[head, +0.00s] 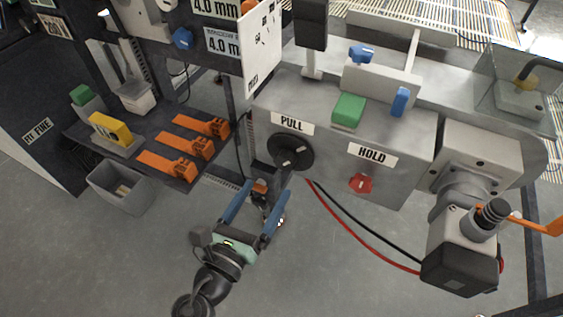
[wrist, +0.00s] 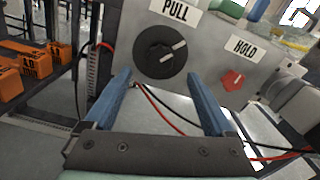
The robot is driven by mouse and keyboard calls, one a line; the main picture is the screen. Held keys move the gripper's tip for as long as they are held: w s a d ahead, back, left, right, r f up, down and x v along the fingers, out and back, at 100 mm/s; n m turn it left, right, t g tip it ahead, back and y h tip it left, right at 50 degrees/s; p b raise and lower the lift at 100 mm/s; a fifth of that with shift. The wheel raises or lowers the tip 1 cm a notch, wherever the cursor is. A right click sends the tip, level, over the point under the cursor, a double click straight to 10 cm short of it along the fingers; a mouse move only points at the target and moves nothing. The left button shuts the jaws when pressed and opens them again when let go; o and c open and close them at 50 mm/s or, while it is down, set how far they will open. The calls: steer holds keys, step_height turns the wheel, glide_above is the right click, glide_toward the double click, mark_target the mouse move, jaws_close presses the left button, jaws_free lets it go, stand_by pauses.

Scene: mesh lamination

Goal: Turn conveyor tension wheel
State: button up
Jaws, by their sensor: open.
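A black round wheel (head: 291,152) with a light mark is on the front of the grey machine housing, under a PULL label. The wheel also shows in the wrist view (wrist: 153,52), above and ahead of the fingertips. No part is labelled as the tension wheel, so I cannot be sure this is it. My gripper (head: 266,188) has two blue fingers, spread wide with nothing held between them. It is below the wheel in the head view. In the wrist view my gripper (wrist: 158,80) points toward the wheel's lower edge; contact is not visible.
A red knob (head: 360,183) sits right of the wheel, under a HOLD label. Black and red cables (head: 350,230) hang below the housing. On the left, a dark shelf holds orange tools (head: 168,164), with a grey bin (head: 118,190) below. Open floor lies beneath my gripper.

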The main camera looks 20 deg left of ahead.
mark_target(283, 163)
steer(key=w, duration=0.4)
steer(key=w+b, duration=0.1)
steer(key=w, duration=0.3)
steer(key=shift+w+d, duration=0.2)
steer(key=shift+w, duration=0.15)
steer(key=c, duration=1.4)
steer(key=shift+m, duration=0.3)
